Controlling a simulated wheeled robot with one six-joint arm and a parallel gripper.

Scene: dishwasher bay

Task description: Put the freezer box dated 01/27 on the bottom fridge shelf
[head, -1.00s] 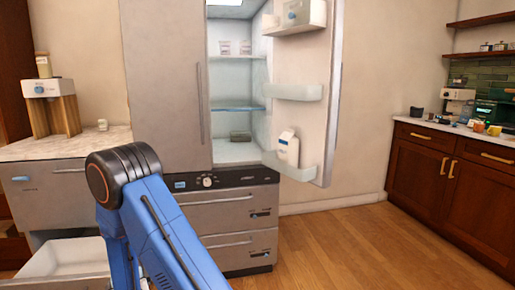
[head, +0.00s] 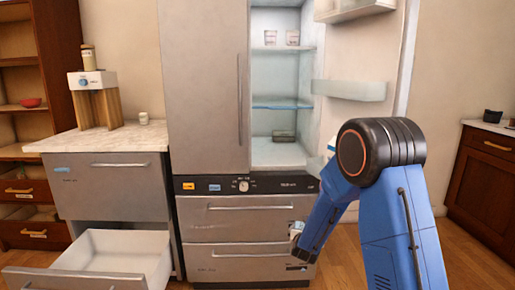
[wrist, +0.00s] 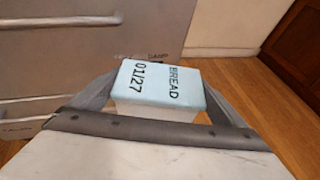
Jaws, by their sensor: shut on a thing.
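The freezer box (wrist: 158,88) has a pale blue lid reading BREAD 01/27 and a white body. In the wrist view my gripper (wrist: 160,108) is shut on it, one finger on each side. In the head view my gripper (head: 297,230) shows small and partly hidden by my arm, low in front of the drawers under the fridge. The fridge's right-hand compartment is open. Its bottom shelf (head: 270,157) is pale and holds a dark, flat container (head: 284,136) toward the back; the front is bare.
The open fridge door (head: 372,50) with its bins stands on the right, partly behind my arm. A lower drawer (head: 110,250) is pulled out at the left, below a counter (head: 100,138). Small tubs (head: 292,38) sit on an upper shelf. Wood cabinets (head: 490,170) stand far right.

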